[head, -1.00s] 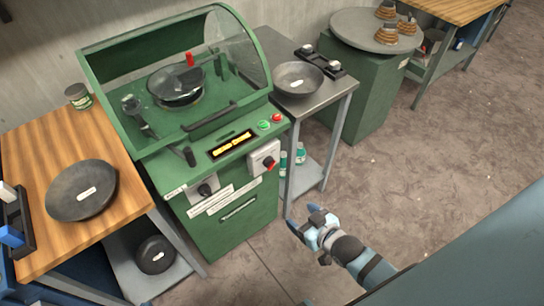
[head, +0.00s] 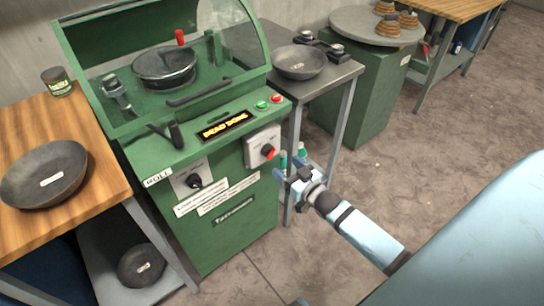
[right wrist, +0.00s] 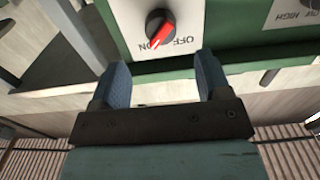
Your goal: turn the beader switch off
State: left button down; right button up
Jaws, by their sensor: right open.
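The beader switch (head: 268,151) is a black knob with a red pointer on a white plate, on the front of the green machine (head: 240,235). In the right wrist view the switch (right wrist: 160,27) shows upside down, with its red pointer toward the ON label and OFF beside it. My right gripper (head: 290,167) is open and empty, below and to the right of the switch in the head view. In the right wrist view its two fingers (right wrist: 162,72) are apart, with the knob beyond them and not touched. My left gripper is not in view.
The machine's display (head: 224,126) reads BEAD DONE. A second black knob (head: 193,181) sits on the left plate. A grey side table (head: 340,75) with a bowl (head: 299,62) stands to the right. A wooden table (head: 95,130) stands to the left.

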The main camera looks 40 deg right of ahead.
aim_at(272, 153)
pick_arm(q)
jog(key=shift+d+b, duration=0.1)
jog(key=shift+b, duration=0.35)
pick_arm(e)
jog(key=w, duration=0.7)
jog(key=shift+w+a, duration=0.3)
jog(key=shift+a, duration=0.05)
jog(key=c, duration=0.9)
